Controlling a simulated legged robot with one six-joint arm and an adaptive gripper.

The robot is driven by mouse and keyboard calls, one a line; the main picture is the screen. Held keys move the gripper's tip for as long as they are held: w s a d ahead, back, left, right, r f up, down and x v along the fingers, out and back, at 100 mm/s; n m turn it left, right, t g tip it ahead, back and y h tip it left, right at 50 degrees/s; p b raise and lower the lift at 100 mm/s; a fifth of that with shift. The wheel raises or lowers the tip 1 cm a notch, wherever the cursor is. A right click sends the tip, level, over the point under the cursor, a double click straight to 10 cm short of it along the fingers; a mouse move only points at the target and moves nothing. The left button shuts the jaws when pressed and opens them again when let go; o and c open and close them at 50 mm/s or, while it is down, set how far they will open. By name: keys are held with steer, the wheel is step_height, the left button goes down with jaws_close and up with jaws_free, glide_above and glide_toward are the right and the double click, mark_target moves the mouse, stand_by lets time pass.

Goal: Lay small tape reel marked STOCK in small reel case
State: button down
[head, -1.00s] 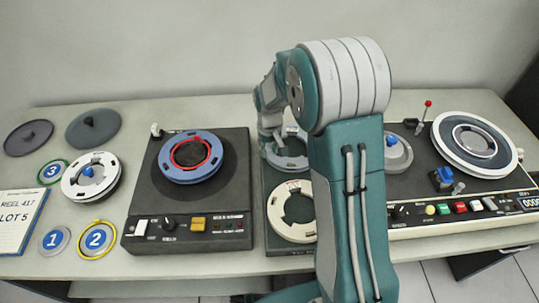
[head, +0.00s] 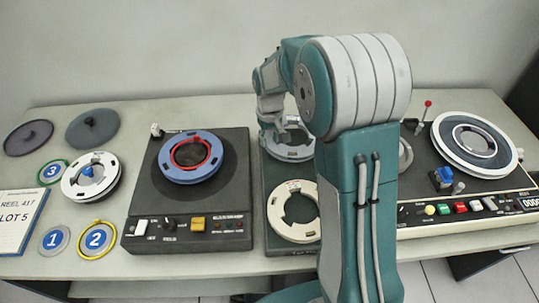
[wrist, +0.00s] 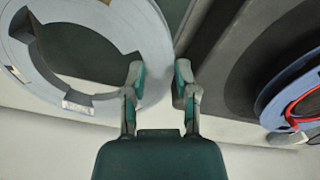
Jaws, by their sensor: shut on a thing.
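My gripper (wrist: 160,85) is shut on the rim of a grey reel (wrist: 150,40), with one finger over its face. In the head view this grey reel (head: 287,153) is at the back of a dark green tray (head: 270,190), seemingly a little above it. My arm hides its right side. A pale label shows on the reel in the wrist view, but I cannot read STOCK on it. A cream ring reel (head: 282,225) lies in the front of the tray. I cannot tell for certain whether this tray is the small reel case.
A turntable deck (head: 145,205) with a blue reel (head: 214,172) stands left of the tray. A control deck (head: 425,190) with a large white reel (head: 510,150) is at the right. Several discs and a white reel (head: 70,188) lie at the far left.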

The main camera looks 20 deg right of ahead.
steer(key=shift+r, duration=0.15)
steer(key=shift+r, duration=3.5)
steer(key=shift+s, duration=0.1)
